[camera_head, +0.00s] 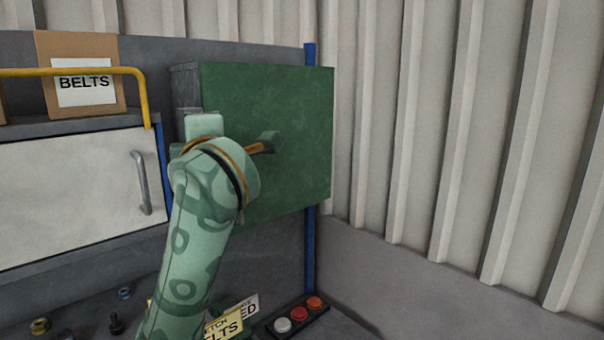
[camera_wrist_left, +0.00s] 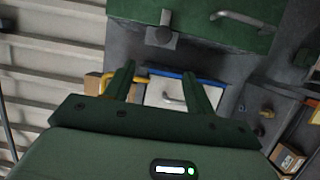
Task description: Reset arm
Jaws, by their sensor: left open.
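My left arm (camera_head: 195,250), with a pale green patterned sleeve, rises from the bottom of the head view. Its wrist end is in front of the left part of a green box (camera_head: 300,110) on the back frame. The fingers are hard to make out there. In the left wrist view my left gripper (camera_wrist_left: 164,82) is open, its two dark green fingers apart with nothing held between them. Beyond the fingers is a white panel (camera_wrist_left: 155,93) with a grey handle. A green surface (camera_wrist_left: 195,10) with a grey handle is at the top. My right gripper is not in view.
A cardboard box labelled BELTS (camera_head: 80,105) stands behind a yellow rail (camera_head: 75,71). A white panel (camera_head: 80,190) with a handle is at left. A button box (camera_head: 300,316), labels and small parts lie low near my arm. A corrugated wall (camera_head: 450,130) closes the right side.

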